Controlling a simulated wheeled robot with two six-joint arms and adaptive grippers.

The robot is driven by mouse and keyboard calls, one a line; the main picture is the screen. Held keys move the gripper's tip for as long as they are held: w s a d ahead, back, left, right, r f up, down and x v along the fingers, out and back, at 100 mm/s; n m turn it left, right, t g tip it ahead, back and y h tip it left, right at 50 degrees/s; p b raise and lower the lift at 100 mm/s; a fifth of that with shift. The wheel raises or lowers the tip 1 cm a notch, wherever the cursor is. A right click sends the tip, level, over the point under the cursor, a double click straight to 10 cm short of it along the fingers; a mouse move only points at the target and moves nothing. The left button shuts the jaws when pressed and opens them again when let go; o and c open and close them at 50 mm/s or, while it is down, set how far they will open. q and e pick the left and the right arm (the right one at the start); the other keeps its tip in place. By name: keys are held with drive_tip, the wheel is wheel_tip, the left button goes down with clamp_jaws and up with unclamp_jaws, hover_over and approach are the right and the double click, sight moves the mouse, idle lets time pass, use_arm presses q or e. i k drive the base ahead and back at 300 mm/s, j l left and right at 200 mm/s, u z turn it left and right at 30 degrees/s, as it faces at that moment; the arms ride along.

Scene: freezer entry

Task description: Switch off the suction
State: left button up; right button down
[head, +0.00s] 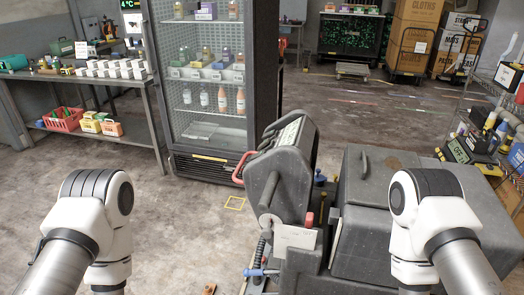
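A grey floor machine stands in front of me in the head view. Its tilted console (286,160) has a red handle (240,168) on the left side and a pale panel on top, seen too edge-on to read. A red knob (309,219) and a white tag (295,237) are below the console. A blue-handled part (262,272) and a black ribbed hose (261,247) are at its lower left. A large grey lidded body (375,205) is to the right. I cannot pick out a suction switch. Both my arms show only upper links; neither gripper is in view.
A glass-door fridge (208,80) with bottles stands behind the machine. A loaded workbench (110,78) is at left. At right are a dark box apparently marked OFF (460,149) and a cluttered shelf. Cartons (415,35) stand at the back.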

sight(264, 144)
drive_tip(key=i+j, duration=0.15)
drive_tip(key=j, duration=0.2)
drive_tip(key=i+j, duration=0.2)
drive_tip(key=j, duration=0.15)
drive_tip(key=i+j, duration=0.15)
drive_tip(key=j, duration=0.25)
drive_tip(key=i+j, duration=0.2)
drive_tip(key=j, duration=0.15)
